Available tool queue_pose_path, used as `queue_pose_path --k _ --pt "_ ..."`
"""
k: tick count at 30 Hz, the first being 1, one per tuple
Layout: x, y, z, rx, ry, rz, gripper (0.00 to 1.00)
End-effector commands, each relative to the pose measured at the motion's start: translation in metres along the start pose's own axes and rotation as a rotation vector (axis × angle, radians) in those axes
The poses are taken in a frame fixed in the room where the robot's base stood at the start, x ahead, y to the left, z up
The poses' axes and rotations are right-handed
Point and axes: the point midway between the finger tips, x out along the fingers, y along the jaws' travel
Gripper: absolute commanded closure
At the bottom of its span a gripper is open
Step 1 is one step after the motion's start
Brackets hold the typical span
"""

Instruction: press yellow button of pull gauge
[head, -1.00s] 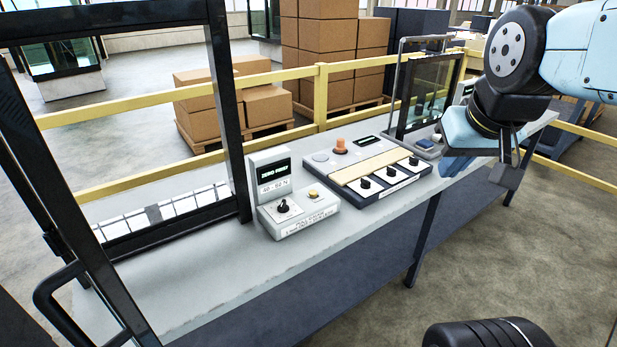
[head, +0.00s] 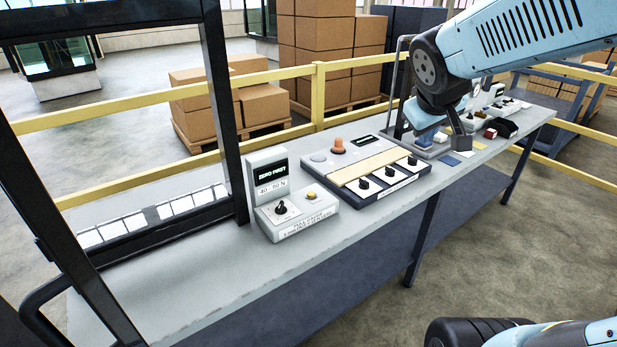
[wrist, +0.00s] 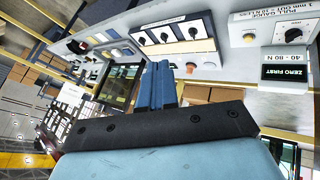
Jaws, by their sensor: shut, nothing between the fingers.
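The pull gauge (head: 298,226) is a pale grey box on the bench, left of centre in the head view. Its yellow button (head: 311,195) is on the top face, right of a black knob (head: 281,207). In the wrist view the yellow button (wrist: 249,38) and gauge display (wrist: 290,73) are at upper right, upside down. My gripper (head: 461,143) is shut and empty, above the bench well right of the gauge. Its fingers (wrist: 158,82) show centrally in the wrist view.
A wide panel (head: 392,188) with several black knobs and an orange knob (head: 338,146) stands between the gauge and my gripper. A black frame (head: 225,110) rises just left of the gauge. Several small items lie farther right. The bench's front strip (head: 230,280) is clear.

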Motion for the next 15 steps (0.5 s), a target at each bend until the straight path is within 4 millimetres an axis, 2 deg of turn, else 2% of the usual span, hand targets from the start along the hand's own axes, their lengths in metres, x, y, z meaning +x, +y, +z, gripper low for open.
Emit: queue_pose_path --k 1,8,15 --pt "0.014 -0.002 -0.013 -0.053 0.008 0.010 1.00" --pt "0.071 -0.023 -0.071 -0.316 0.103 0.014 1.00" --pt "0.131 -0.071 -0.120 -0.573 0.236 -0.079 1.00"
